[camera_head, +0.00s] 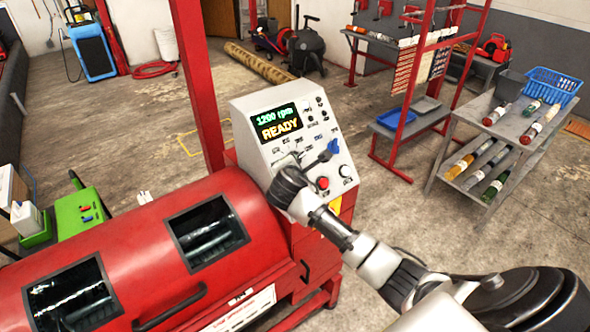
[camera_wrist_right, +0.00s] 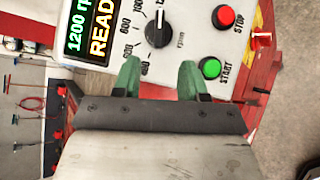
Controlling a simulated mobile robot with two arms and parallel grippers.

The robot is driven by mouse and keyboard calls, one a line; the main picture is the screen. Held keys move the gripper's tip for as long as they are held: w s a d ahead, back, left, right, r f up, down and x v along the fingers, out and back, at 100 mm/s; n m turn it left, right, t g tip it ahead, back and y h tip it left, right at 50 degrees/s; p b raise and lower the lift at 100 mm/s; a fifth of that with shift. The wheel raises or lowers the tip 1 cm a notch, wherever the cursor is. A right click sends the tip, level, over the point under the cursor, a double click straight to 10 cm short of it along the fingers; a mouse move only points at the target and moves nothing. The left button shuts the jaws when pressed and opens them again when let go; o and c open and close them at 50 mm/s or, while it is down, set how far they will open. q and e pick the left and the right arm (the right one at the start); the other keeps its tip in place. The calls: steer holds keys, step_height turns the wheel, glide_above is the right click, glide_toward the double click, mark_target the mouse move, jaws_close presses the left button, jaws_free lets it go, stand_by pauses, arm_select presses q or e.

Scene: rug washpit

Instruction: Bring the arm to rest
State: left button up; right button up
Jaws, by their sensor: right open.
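The control panel (camera_head: 293,135) stands at the end of the red machine, its display (camera_head: 278,123) reading 1200 rpm and READY. My right gripper (camera_head: 287,178) is just in front of the panel's lower left part; its fingers are hard to make out there. In the right wrist view the gripper (camera_wrist_right: 158,78) shows two green fingers spread apart, with nothing between them. The black rpm dial (camera_wrist_right: 157,31) lies beyond them, the green START button (camera_wrist_right: 210,68) beside one fingertip and the red STOP button (camera_wrist_right: 226,17) farther off. Contact with the panel cannot be told. My left gripper is out of view.
The red machine drum (camera_head: 130,245) with two windows fills the lower left. A grey cart (camera_head: 480,125) with bottles and a blue basket (camera_head: 552,86) stands at right. A red rack (camera_head: 405,125) is behind. A rolled rug (camera_head: 258,62) lies on the floor. Open floor separates machine and cart.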

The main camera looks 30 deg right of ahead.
stand_by(0.5)
steer(key=s+a+f+m+g+y+b, duration=0.15)
steer(key=s+f, duration=0.35)
steer(key=f, duration=0.7)
steer(key=s+a+f+m+g+y+b, duration=0.15)
steer(key=s+f, duration=0.35)
steer(key=f, duration=0.8)
steer(key=s+a+f+m+g+y+b, duration=0.15)
steer(key=s+f, duration=0.35)
steer(key=f, duration=0.7)
steer(key=s+a+f+m+g+y+b, duration=0.1)
steer(key=s+a+f+m+b, duration=0.15)
steer(key=s+f, duration=0.65)
steer(key=s+a+f+m+g+y+b, duration=0.2)
steer(key=s+f+m, duration=0.1)
steer(key=s+f, duration=0.6)
steer(key=s+a+f+m+g, duration=0.1)
steer(key=s+a+f+m, duration=0.1)
steer(key=s, duration=0.8)
steer(key=s+a+f+m+b, duration=0.1)
steer(key=s+f, duration=0.3)
steer(key=s, duration=0.6)
steer(key=shift+s+a+m+g+y+b, duration=0.15)
steer(key=shift+a+m+g+y+b, duration=0.25)
steer(key=shift+m, duration=0.3)
